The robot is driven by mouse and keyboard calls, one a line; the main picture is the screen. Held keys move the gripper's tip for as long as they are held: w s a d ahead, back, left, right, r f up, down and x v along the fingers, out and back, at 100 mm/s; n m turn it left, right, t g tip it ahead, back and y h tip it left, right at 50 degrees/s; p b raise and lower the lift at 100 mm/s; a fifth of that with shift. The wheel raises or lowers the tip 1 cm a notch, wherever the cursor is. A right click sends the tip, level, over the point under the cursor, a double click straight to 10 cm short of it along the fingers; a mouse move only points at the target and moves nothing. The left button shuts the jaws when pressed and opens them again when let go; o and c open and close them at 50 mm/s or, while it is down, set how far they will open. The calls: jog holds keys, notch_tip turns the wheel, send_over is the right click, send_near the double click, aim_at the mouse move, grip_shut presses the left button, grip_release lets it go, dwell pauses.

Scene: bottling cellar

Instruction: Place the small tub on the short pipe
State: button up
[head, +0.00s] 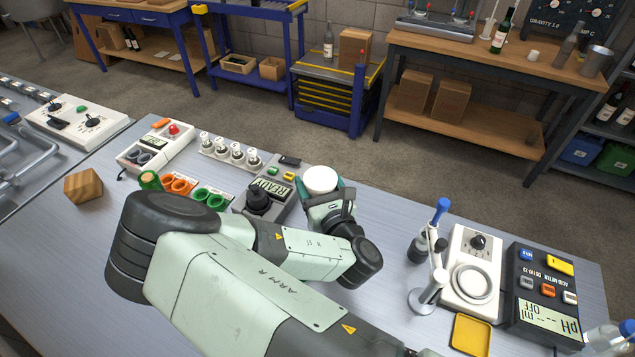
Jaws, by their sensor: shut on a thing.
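The small tub (320,179), white and round-topped, sits between the teal fingers of my gripper (322,189). My gripper is shut on it, near the right end of the grey READY console. The tub's lower part is hidden by the gripper, so I cannot tell whether it touches anything. A short green cylinder (150,180), which may be the short pipe, stands on the bench to the left, partly behind my arm. The gripper is well to the right of it.
A wooden block (83,186) lies at left. Orange rings (178,184) and green rings (209,197) are beside the green cylinder. A white switch box (155,144) stands behind. A stand with a blue top (436,240) and an acid meter (543,295) are at right.

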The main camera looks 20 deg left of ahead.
jog(key=shift+f, duration=0.2)
jog(key=o, duration=1.3)
jog(key=shift+c, duration=0.2)
jog(key=shift+s+d, duration=0.15)
jog(key=v, duration=0.7)
jog(key=shift+r, duration=0.15)
